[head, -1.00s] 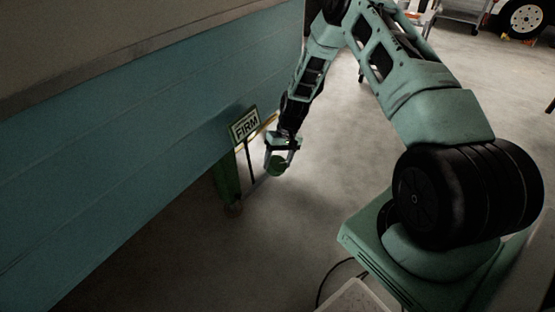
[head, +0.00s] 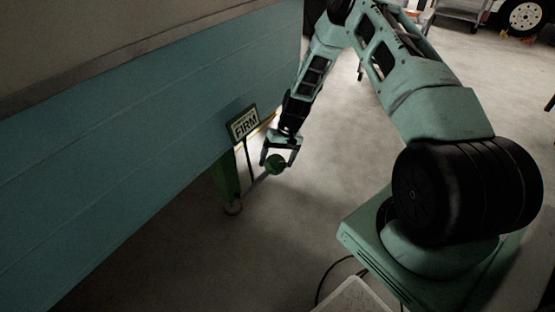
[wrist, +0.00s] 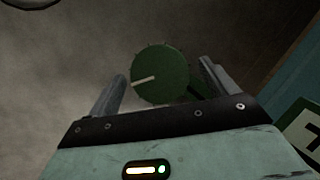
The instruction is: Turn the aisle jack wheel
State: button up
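The aisle jack wheel is a small green round knob (head: 275,164) on the end of a rod that runs to a green jack leg (head: 228,178) under the camper's side. In the wrist view the wheel (wrist: 161,74) shows a ridged rim and a pale line pointing left and slightly down. My gripper (head: 280,158) is at the wheel, with one finger on each side. In the wrist view my gripper (wrist: 158,85) is open, and gaps show between both fingers and the rim.
A sign reading "FIRM" (head: 243,125) stands on a post just left of my gripper. The camper's blue side wall (head: 150,130) fills the left. Bare concrete floor (head: 330,140) lies to the right of the wheel. A pale box edge (head: 355,297) shows at the bottom.

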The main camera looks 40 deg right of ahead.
jog(key=p+v, duration=0.2)
jog(key=v, duration=1.5)
jog(key=shift+r, duration=0.2)
jog(key=shift+w, duration=0.1)
jog(key=s+a+r+n+h, duration=0.15)
jog(key=a+r, duration=0.25)
jog(key=a, duration=0.4)
jog(key=s+a+r+n+g, duration=0.1)
jog(key=s+a+r+n, duration=0.2)
jog(key=a, duration=0.4)
jog(key=s+a+r+n, duration=0.1)
jog(key=s+a+r, duration=0.2)
jog(key=a+r, duration=0.35)
jog(key=s+a+r+n+h, duration=0.15)
jog(key=s+a, duration=0.25)
jog(key=s, duration=0.4)
jog(key=s+a+r+n+t, duration=0.1)
jog(key=s+a+r+n, duration=0.1)
jog(key=s+a, duration=0.35)
jog(key=s+a+r+n+h, duration=0.1)
jog(key=s+a+n, duration=0.1)
jog(key=s, duration=0.7)
notch_tip(320, 180, up, 17)
jog(key=p, duration=1.7)
jog(key=shift+s+r, duration=0.15)
jog(key=shift+s, duration=0.1)
